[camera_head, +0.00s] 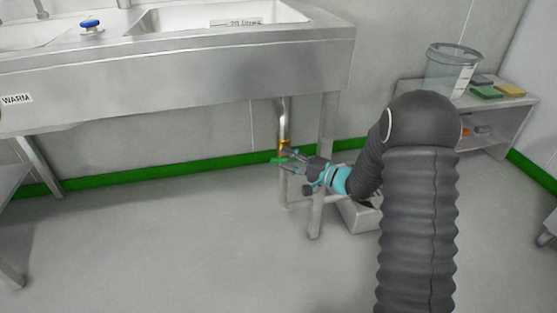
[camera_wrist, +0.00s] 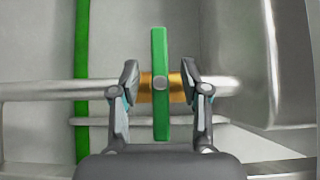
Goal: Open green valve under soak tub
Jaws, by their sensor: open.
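The green valve handle (camera_wrist: 160,115) stands as an upright bar in the middle of the wrist view, on a brass valve body (camera_wrist: 147,88) set in a steel pipe (camera_wrist: 60,89). My gripper (camera_wrist: 160,80) is open, with one finger on each side of the handle and a gap to it on both sides. In the head view my gripper (camera_head: 288,162) is at the brass valve (camera_head: 284,146) on the drain pipe (camera_head: 283,115) under the steel soak tub (camera_head: 225,20). The green handle (camera_head: 281,160) shows there partly, beside the fingers.
A table leg (camera_head: 327,140) stands just right of the pipe. A grey box (camera_head: 357,215) sits on the floor below my arm. A shelf (camera_head: 500,110) with a clear bucket (camera_head: 450,70) and sponges (camera_head: 487,91) is at the right. The floor (camera_head: 150,240) at the front left is clear.

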